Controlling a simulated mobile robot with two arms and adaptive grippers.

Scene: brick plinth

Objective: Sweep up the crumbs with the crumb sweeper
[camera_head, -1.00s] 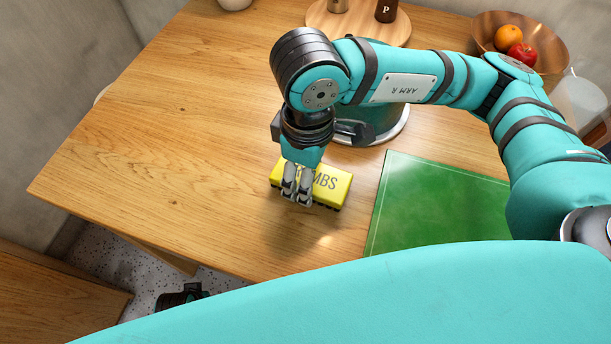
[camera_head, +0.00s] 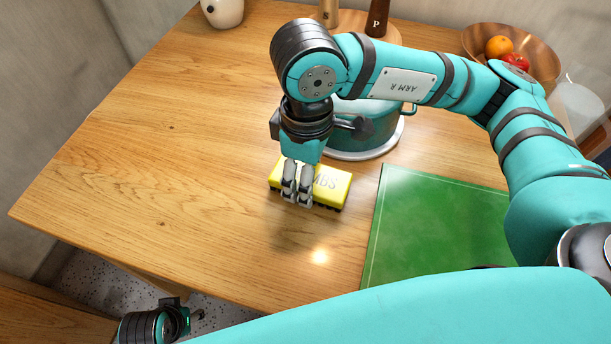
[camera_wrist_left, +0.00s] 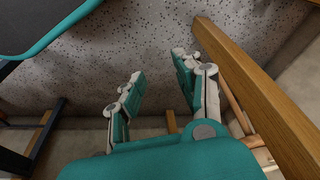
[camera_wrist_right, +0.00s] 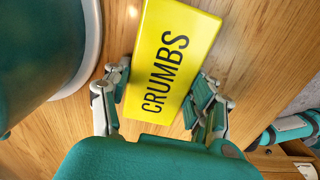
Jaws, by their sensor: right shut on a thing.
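The crumb sweeper is a yellow block lettered CRUMBS (camera_head: 331,187) with dark bristles along its lower edge. It sits on the wooden table in the head view. My right gripper (camera_head: 297,198) comes down over it and is shut on its sides. In the right wrist view the yellow sweeper (camera_wrist_right: 168,60) lies between both fingers. My left gripper is open and empty over the speckled floor in the left wrist view (camera_wrist_left: 155,85); in the head view only part of that arm shows at bottom left. I cannot make out any crumbs.
A teal pot (camera_head: 365,132) on a pale round base stands just behind the sweeper. A green mat (camera_head: 435,225) lies to its right. A fruit bowl (camera_head: 545,70), a round board with shakers (camera_head: 376,18) and a white pot (camera_head: 222,12) are at the back. The table's left is clear.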

